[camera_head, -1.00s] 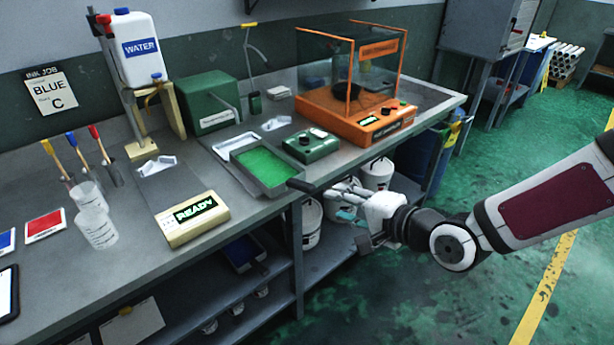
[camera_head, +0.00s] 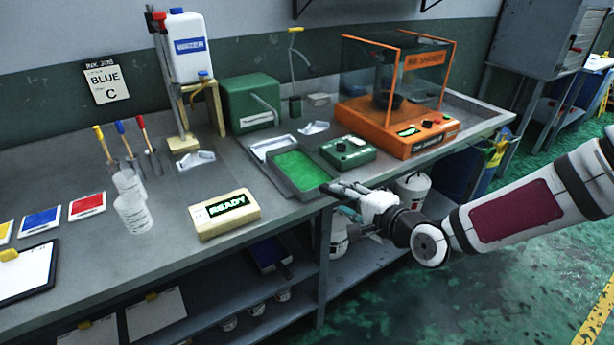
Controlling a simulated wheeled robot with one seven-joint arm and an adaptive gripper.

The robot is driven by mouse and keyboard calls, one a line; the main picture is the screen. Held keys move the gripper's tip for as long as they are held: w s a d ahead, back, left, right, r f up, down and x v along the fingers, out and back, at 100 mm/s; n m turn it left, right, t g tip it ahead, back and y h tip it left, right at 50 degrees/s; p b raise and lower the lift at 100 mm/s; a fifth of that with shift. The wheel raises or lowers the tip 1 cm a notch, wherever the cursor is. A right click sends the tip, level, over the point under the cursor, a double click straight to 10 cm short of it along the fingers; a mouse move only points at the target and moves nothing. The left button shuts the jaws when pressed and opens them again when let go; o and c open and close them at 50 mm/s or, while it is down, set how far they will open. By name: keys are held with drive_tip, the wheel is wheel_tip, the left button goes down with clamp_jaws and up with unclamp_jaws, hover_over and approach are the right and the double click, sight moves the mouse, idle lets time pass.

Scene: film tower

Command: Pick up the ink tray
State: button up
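A grey tray (camera_head: 319,187) with a bright green surface inside lies near the front edge of the bench. A second shallow tray with a dark blue inside (camera_head: 268,254) sits on the shelf below. I cannot tell from looks alone which one is the ink tray. My gripper (camera_head: 340,196) is at the bench's front edge, just right of the green tray's near corner. Its dark finger reaches toward that corner; whether it touches is unclear. The fingers are small and partly overlap, so their opening cannot be read.
A cream READY box (camera_head: 224,213) and clear beakers (camera_head: 134,213) stand to the left. A green device (camera_head: 348,152) and an orange ink shaker (camera_head: 396,138) stand right of the green tray. White buckets (camera_head: 411,190) are under the bench.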

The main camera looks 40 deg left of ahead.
drive_tip(key=shift+x, duration=1.9)
clamp_jaws()
drive_tip(key=shift+r, duration=0.1)
